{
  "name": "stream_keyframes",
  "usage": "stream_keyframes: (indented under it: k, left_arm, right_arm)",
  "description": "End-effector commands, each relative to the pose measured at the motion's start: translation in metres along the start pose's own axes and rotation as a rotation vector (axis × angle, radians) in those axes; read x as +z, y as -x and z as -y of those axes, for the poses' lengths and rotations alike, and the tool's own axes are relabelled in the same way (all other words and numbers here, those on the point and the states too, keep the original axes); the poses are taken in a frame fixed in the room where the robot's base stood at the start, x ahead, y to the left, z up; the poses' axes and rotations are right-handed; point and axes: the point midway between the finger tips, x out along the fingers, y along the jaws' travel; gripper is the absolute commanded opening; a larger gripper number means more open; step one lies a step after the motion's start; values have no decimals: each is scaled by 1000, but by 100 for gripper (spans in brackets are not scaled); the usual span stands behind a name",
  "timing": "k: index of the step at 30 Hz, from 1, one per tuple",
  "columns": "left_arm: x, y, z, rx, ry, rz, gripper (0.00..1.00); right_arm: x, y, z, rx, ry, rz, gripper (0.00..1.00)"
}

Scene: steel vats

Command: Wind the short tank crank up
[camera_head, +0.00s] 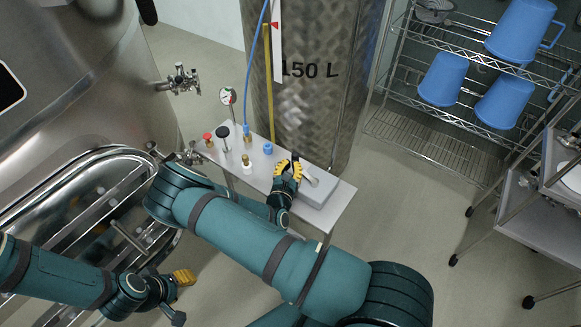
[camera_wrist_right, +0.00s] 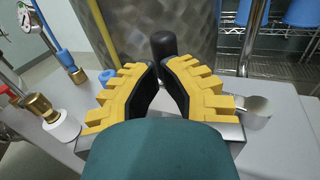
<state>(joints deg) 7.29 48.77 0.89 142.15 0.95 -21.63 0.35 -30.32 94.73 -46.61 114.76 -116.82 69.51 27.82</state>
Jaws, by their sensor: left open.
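The short tank crank's black handle (camera_wrist_right: 163,45) stands upright just past the right fingertips in the right wrist view. In the head view its dark top (camera_head: 296,156) shows beside the fingers. The crank appears to belong to the grey box (camera_head: 325,193) on the small steel shelf by the 150 L tank (camera_head: 303,95). My right gripper (camera_head: 288,168) is over this box. Its fingers (camera_wrist_right: 160,72) lean close together with a narrow gap; whether they touch the handle is unclear. My left gripper (camera_head: 184,277) is open and empty, low at the left, far from the crank.
A large vat (camera_head: 85,90) stands left. A wire rack (camera_head: 430,140) with blue jugs and a trolley (camera_head: 540,235) stand right.

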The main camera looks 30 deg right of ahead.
Motion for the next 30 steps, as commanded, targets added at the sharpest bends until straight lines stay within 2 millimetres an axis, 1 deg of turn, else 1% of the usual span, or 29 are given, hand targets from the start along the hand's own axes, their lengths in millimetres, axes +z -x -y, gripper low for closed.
stream_keyframes:
  k: [20, 26, 30]
  left_arm:
    - [4, -8, 3, 1, -2, 8, 47]
    - [8, -16, 6, 2, -5, 15, 47]
    - [12, -26, 10, 3, -7, 24, 47]
  right_arm:
    - [-1, -12, 3, -133, -5, 0, 0]
    - [-2, -21, 6, -249, -7, 1, 0]
    - [-3, -31, 12, -374, -10, 1, 0]
